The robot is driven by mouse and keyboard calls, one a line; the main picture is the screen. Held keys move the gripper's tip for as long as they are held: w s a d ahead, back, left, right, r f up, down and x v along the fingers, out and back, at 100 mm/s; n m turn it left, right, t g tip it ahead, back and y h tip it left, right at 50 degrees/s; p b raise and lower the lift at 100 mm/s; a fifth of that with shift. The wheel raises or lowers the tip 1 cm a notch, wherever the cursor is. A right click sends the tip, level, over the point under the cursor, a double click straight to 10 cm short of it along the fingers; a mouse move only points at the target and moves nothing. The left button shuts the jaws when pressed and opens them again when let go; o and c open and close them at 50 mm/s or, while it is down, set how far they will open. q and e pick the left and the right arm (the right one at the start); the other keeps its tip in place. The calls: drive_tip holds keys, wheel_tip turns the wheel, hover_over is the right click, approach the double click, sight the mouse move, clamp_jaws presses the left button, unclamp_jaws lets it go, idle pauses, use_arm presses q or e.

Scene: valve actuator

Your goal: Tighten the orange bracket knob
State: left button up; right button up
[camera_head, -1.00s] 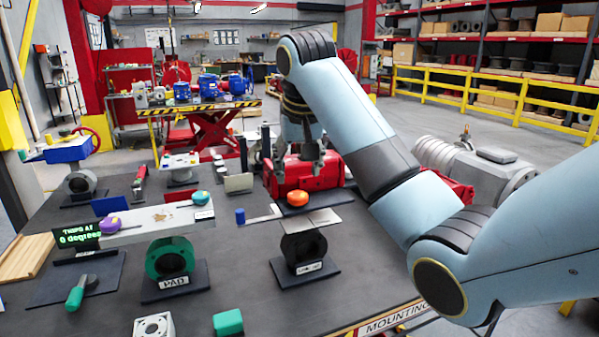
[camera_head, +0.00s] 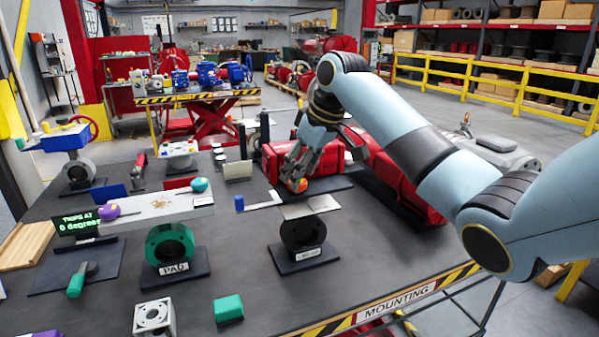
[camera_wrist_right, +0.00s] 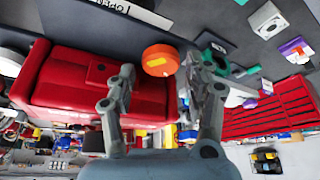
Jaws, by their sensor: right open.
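The orange knob (camera_head: 301,186) sits low in front of the red actuator body (camera_head: 272,160), partly hidden by my right gripper. The right gripper (camera_head: 294,178) reaches down over the knob with its fingers apart. In the right wrist view, the orange knob (camera_wrist_right: 160,60) shows as a round disc between and just beyond the open fingertips of the right gripper (camera_wrist_right: 160,74). I cannot tell whether either finger touches it. My left gripper is out of view.
Just in front stands a black ring-shaped valve body (camera_head: 303,232) with flat grey plates (camera_head: 309,206) above it.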

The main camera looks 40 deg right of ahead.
drive_tip(key=shift+x, duration=0.95)
drive_tip(key=shift+r, duration=0.1)
drive_tip(key=c, duration=0.9)
drive_tip(key=m, duration=0.1)
drive_tip(key=m+h, duration=0.1)
drive_tip(key=m, duration=0.1)
drive_tip(key=shift+a+m, duration=0.2)
drive_tip(key=shift+m, duration=0.1)
drive_tip(key=shift+m+h, duration=0.9)
drive_tip(key=shift+m, duration=0.9)
drive_tip(key=o, duration=0.9)
